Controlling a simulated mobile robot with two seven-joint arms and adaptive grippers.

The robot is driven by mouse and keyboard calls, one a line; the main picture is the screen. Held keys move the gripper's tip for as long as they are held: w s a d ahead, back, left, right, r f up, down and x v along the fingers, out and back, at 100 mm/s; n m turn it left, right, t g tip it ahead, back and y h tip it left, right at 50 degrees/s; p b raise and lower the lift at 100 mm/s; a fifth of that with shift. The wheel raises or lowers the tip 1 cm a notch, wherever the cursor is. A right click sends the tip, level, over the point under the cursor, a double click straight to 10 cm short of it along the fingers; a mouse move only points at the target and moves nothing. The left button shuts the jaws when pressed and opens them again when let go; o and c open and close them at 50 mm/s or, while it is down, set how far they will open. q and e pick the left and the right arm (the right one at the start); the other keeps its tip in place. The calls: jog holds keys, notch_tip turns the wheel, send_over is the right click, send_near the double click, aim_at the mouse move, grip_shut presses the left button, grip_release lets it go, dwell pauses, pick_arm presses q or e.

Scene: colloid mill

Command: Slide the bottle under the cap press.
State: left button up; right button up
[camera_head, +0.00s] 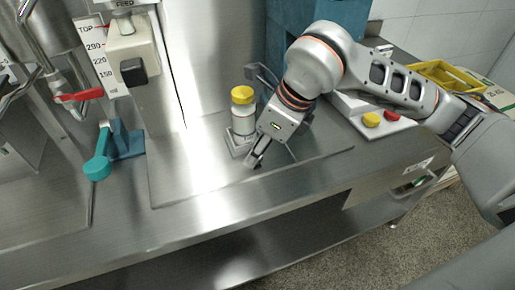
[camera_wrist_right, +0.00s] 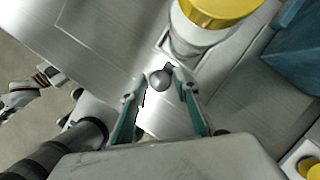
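The white bottle (camera_head: 243,121) with a yellow cap (camera_head: 242,94) stands upright on a small metal carrier (camera_head: 236,145) on the steel bench. In the right wrist view the yellow cap (camera_wrist_right: 218,12) and bottle (camera_wrist_right: 195,42) show at the top. A round metal knob (camera_wrist_right: 160,80) sticks out from the carrier toward me. My right gripper (camera_head: 256,162) is in front of the bottle. In the wrist view its fingers (camera_wrist_right: 159,92) are apart, either side of the knob, with gaps visible. Which part is the cap press I cannot tell for sure. My left gripper is out of view.
A feed unit (camera_head: 130,50) with a black knob hangs at upper left, near a red-handled valve (camera_head: 80,96) and a teal lever (camera_head: 98,165). A blue housing (camera_head: 290,35) stands behind my arm. Yellow (camera_head: 371,119) and red buttons are at right. The front bench is clear.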

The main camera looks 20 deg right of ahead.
grip_shut()
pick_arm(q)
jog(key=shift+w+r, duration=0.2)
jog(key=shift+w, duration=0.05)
pick_arm(e)
jog(key=shift+d, duration=0.1)
jog(key=shift+d, duration=0.25)
jog(key=d, duration=1.5)
jog(key=shift+w+d, duration=0.3)
jog(key=shift+d, duration=0.9)
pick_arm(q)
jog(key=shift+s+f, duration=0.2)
pick_arm(e)
jog(key=shift+d, duration=0.1)
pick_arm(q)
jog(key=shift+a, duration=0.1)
pick_arm(e)
jog(key=shift+w+d, duration=0.1)
